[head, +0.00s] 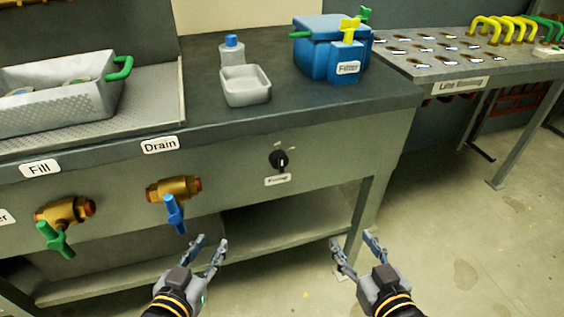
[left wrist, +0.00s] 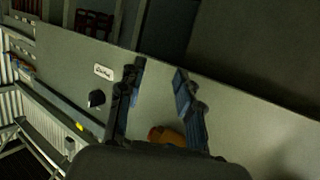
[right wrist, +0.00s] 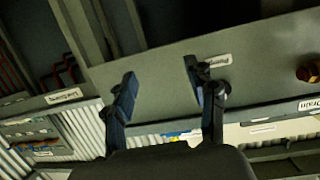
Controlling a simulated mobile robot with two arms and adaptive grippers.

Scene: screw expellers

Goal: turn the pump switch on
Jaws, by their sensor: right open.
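The pump switch (head: 279,160) is a black rotary knob on the grey front panel of the bench, with a small white label (head: 278,180) below it. Faint marks show above the knob; its exact setting is too small to read. In the left wrist view the knob (left wrist: 96,98) sits left of my fingers, beside its label (left wrist: 104,72). In the right wrist view the label (right wrist: 219,61) is partly behind a finger and the knob is hidden. My left gripper (head: 210,243) is open and empty, below and left of the switch. My right gripper (head: 352,240) is open and empty, below and right of it.
A blue-handled drain valve (head: 174,203) and a green-handled fill valve (head: 58,225) stick out of the panel to the left. A blue filter box (head: 325,62), a bottle (head: 232,52) and a tray (head: 245,88) stand on top. The space before the switch is clear.

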